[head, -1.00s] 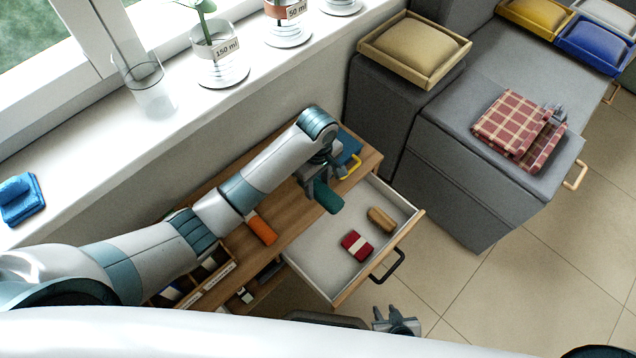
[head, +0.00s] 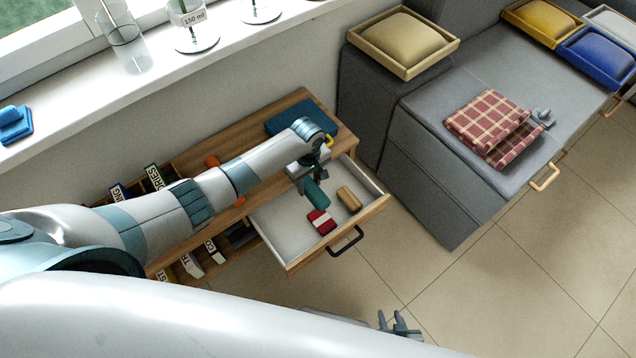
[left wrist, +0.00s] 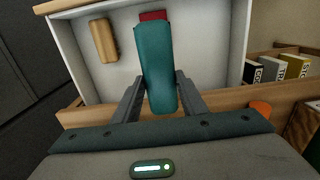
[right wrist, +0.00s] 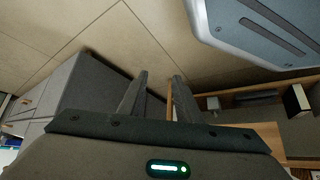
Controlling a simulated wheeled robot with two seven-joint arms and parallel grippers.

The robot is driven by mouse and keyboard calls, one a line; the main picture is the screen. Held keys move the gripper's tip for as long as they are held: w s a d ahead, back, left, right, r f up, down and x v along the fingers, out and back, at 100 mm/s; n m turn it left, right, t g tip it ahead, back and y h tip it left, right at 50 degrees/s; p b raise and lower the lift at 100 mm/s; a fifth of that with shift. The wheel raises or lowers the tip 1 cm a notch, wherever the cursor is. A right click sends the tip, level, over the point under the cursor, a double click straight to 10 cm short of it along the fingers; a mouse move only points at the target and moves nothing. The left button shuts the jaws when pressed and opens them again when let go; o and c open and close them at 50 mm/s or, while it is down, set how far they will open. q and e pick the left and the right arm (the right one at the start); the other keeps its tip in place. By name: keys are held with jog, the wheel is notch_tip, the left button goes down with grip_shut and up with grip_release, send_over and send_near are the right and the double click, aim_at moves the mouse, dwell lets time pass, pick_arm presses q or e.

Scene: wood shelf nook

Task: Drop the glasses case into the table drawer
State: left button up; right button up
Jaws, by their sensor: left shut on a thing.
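The teal glasses case (head: 317,194) is held by my left gripper (head: 305,183) over the open table drawer (head: 278,228). In the left wrist view the case (left wrist: 156,62) is between the fingers, its far end toward the drawer (left wrist: 212,45). Whether the case touches anything below cannot be told. A red and white item (head: 321,222) and a brown oblong item (head: 349,199) lie in the drawer. The red one is partly hidden behind the case in the left wrist view. My right gripper (head: 397,324) is open and empty in front of the drawer, low in the head view.
The wooden table (head: 290,108) carries a blue item (head: 285,122) and orange items, partly hidden by my left arm. Compartments with labelled items sit left of the drawer. Grey cabinets (head: 430,170) stand to the right, one bearing a checked cloth (head: 487,122). The floor in front is clear.

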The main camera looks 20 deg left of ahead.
aim_at(310, 191)
pick_arm(q)
jog(key=shift+d, duration=0.1)
pick_arm(e)
jog(key=shift+d, duration=0.2)
pick_arm(q)
jog(key=shift+f, duration=0.1)
pick_arm(e)
jog(key=shift+a, duration=0.1)
jog(key=shift+f, duration=0.1)
